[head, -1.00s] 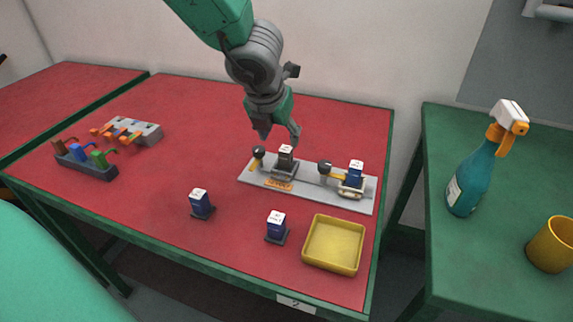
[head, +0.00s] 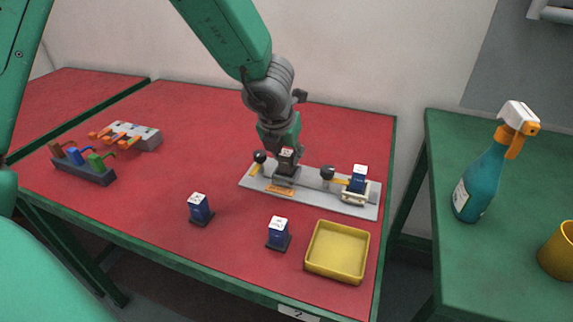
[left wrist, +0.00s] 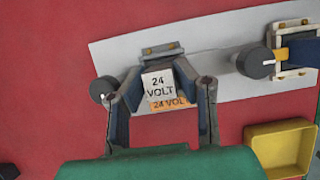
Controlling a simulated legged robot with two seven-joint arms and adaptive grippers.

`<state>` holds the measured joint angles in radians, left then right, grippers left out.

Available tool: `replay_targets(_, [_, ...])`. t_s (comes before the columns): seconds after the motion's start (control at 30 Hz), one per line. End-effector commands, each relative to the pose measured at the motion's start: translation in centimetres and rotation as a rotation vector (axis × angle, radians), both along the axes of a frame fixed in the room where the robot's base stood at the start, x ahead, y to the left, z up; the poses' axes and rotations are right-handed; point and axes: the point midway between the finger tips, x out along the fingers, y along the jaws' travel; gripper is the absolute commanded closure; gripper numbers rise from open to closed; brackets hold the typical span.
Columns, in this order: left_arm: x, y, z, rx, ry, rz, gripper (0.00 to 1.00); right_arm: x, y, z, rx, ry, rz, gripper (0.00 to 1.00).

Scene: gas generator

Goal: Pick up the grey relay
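The grey relay (head: 286,158) stands upright in the left socket of the grey mounting plate (head: 325,197). In the left wrist view the relay (left wrist: 160,84) shows its white top marked "24 VOLT". My left gripper (head: 280,150) points down at the relay from above and behind. In the left wrist view my left gripper (left wrist: 161,80) has one finger on each side of the relay; the fingers look open, and contact is not clear. My right gripper is not in view.
A blue relay (head: 358,179) sits in the plate's right socket, with black-knobbed levers alongside. Two blue relays (head: 199,209) (head: 278,234) stand on the red table, near a yellow tray (head: 337,252). A spray bottle (head: 480,185) stands on the green table.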

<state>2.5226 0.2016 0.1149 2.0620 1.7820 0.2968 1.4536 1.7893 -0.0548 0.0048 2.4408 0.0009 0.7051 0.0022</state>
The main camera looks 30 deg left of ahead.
Motion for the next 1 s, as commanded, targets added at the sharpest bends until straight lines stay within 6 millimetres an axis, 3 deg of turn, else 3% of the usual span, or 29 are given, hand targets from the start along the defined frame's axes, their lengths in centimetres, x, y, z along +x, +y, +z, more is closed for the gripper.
replay_targets(0.37, [0.0, 0.0, 0.1, 0.001, 0.001, 0.0, 1.0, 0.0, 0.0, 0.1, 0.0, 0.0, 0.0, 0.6])
replay_targets(0.57, [0.0, 0.0, 1.9, -0.002, -0.002, 0.001, 1.0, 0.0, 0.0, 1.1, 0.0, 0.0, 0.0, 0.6])
replay_targets(0.77, [0.0, 0.0, 6.6, -0.005, -0.004, 0.003, 1.0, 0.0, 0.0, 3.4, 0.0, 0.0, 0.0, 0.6])
replay_targets(1.0, [0.0, 0.1, 15.0, -0.005, -0.005, 0.002, 1.0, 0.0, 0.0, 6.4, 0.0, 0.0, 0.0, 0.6])
